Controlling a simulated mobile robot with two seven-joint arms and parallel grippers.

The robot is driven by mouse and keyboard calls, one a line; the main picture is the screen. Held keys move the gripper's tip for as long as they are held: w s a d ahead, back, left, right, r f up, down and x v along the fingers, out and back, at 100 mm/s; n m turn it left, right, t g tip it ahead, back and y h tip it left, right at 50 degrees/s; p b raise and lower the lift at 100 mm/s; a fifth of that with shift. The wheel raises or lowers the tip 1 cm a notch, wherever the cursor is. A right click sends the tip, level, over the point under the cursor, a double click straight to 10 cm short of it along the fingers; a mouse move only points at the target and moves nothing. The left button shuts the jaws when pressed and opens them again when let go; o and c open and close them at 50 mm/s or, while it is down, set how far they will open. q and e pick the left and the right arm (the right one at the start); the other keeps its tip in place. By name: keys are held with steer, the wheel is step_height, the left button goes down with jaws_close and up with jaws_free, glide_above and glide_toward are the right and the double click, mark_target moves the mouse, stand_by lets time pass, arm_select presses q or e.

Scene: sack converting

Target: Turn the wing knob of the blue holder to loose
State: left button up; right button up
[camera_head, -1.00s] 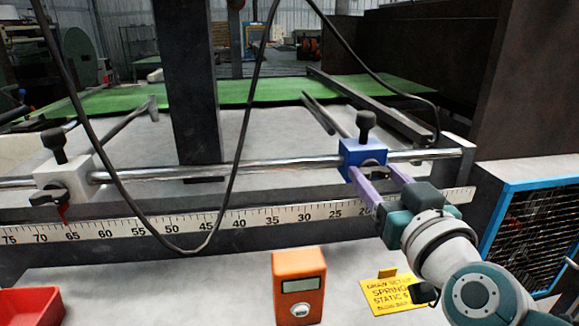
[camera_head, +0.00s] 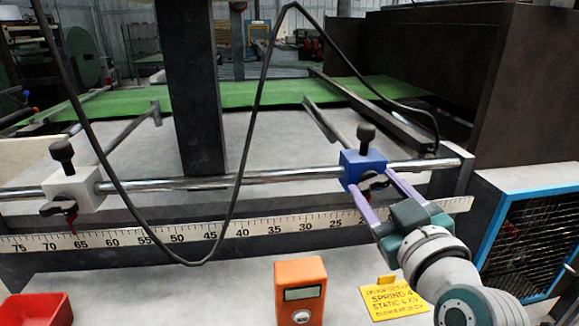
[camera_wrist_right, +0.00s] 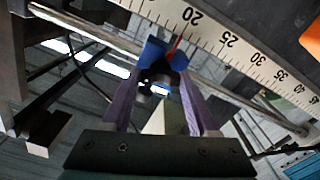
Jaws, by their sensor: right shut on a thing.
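The blue holder (camera_head: 362,168) is clamped on the chrome rail at the right of the head view, with a black upright knob on top. Its black wing knob (camera_head: 372,182) is on the front face. My right gripper (camera_head: 372,190) reaches up from the lower right, its purple fingers on either side of the wing knob and shut on it. In the right wrist view the blue holder (camera_wrist_right: 154,52) shows between the fingers, with the dark wing knob (camera_wrist_right: 160,78) between the fingertips. My left gripper is not in view.
A white holder (camera_head: 74,188) sits on the same rail (camera_head: 250,180) at the left. A ruler scale (camera_head: 270,222) runs below the rail. A black cable (camera_head: 240,180) loops in front. An orange meter (camera_head: 300,290), yellow sign (camera_head: 392,298) and red tray (camera_head: 36,308) are on the front surface.

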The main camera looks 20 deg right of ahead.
steer(key=n+p, duration=0.1)
steer(key=n, duration=0.1)
steer(key=shift+r+n, duration=0.1)
steer(key=shift+n, duration=0.3)
steer(key=n, duration=0.3)
steer(key=shift+n, duration=0.3)
steer(key=n, duration=0.2)
steer(key=shift+a+n, duration=0.1)
steer(key=shift+n, duration=0.3)
steer(key=n, duration=0.2)
steer(key=shift+n, duration=1.2)
steer(key=o, duration=1.4)
